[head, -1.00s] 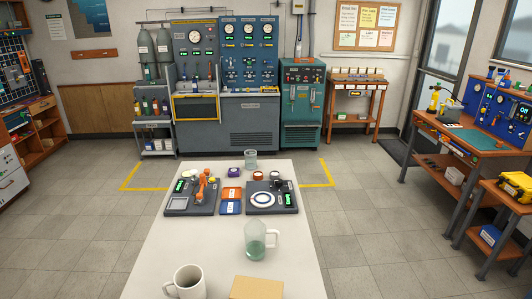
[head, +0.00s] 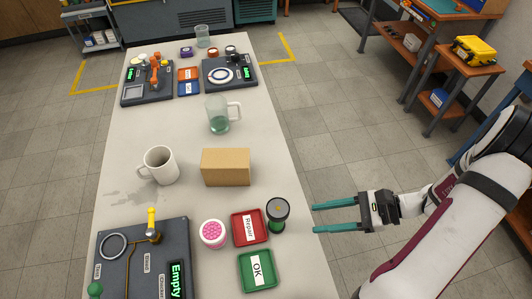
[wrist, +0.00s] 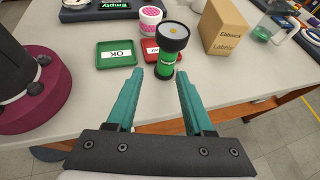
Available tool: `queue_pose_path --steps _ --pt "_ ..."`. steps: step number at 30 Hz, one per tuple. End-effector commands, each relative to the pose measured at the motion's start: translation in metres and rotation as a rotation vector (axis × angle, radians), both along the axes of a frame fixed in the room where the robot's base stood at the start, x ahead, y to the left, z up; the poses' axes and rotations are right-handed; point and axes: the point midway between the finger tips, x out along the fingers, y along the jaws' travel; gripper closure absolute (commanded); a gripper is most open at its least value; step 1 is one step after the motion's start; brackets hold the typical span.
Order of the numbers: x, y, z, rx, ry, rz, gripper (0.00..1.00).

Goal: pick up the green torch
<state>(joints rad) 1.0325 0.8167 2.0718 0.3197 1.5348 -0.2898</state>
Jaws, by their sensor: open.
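The green torch (head: 277,215) stands upright near the right edge of the white table, its wide black head on top. It touches or nearly touches the red Repair tray on its left. In the wrist view the torch (wrist: 166,62) stands beyond my fingertips, a little above the middle of the picture, roughly in line with the gap between them. My gripper (head: 315,218) has teal fingers, which are open and empty, just right of the torch past the table edge. The fingers also show in the wrist view (wrist: 159,75).
The red Repair tray (head: 249,228), green OK tray (head: 257,270) and pink-topped jar (head: 213,234) sit left of the torch. A cardboard box (head: 225,167) stands behind it. A white mug (head: 159,166) and glass jug (head: 218,115) are farther off. A test panel (head: 141,260) is front left.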

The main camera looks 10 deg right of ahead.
Motion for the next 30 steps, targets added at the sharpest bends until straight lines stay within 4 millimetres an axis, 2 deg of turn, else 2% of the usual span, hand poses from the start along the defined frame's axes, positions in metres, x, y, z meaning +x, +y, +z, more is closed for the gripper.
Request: queue_pose_path --steps 1,3,5,12,15,19,25,30 --pt "-0.002 -0.007 -0.011 0.038 0.006 -0.06 0.48" --pt "-0.002 -0.012 -0.019 0.066 0.007 -0.107 0.48" --pt "0.001 -0.008 -0.024 0.075 0.007 -0.118 0.48" --pt "0.024 0.05 -0.049 0.076 0.01 -0.111 0.48" --pt "0.031 0.067 -0.056 0.074 0.01 -0.113 0.48" --pt "0.037 0.081 -0.062 0.073 0.01 -0.112 0.48" --pt "0.053 0.114 -0.076 0.072 0.01 -0.111 0.48" --pt "0.056 0.121 -0.079 0.071 0.009 -0.115 0.48"
